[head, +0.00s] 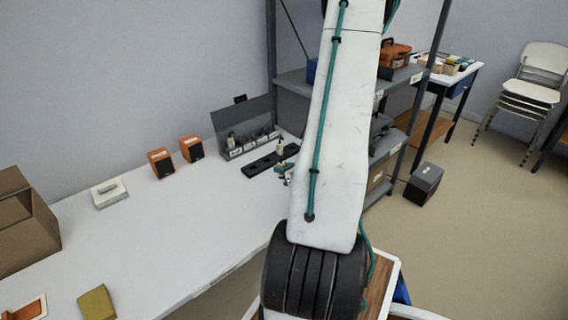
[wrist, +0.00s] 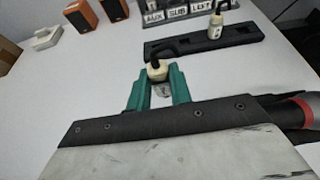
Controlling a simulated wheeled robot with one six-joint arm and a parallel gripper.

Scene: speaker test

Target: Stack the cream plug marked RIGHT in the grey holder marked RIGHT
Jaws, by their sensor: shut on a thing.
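My gripper (wrist: 158,84), with green fingers, is shut on a cream plug (wrist: 156,70) with a dark top. Any marking on this plug cannot be read. In the head view my gripper (head: 284,172) is small and partly hidden by my arm, just in front of the black strip. A row of grey holders (head: 248,147) stands at the back of the table. In the wrist view the holders (wrist: 178,14) show labels that seem to read AUX, SUB and LEFT. The RIGHT label is not visible there. The held plug is apart from the holders.
A black strip (head: 258,167) lies in front of the holders, with another cream plug (wrist: 217,27) standing on it. Two orange speakers (head: 191,148) stand left of the holders. A white block (head: 109,193) and cardboard box (head: 22,215) are farther left. The table middle is clear.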

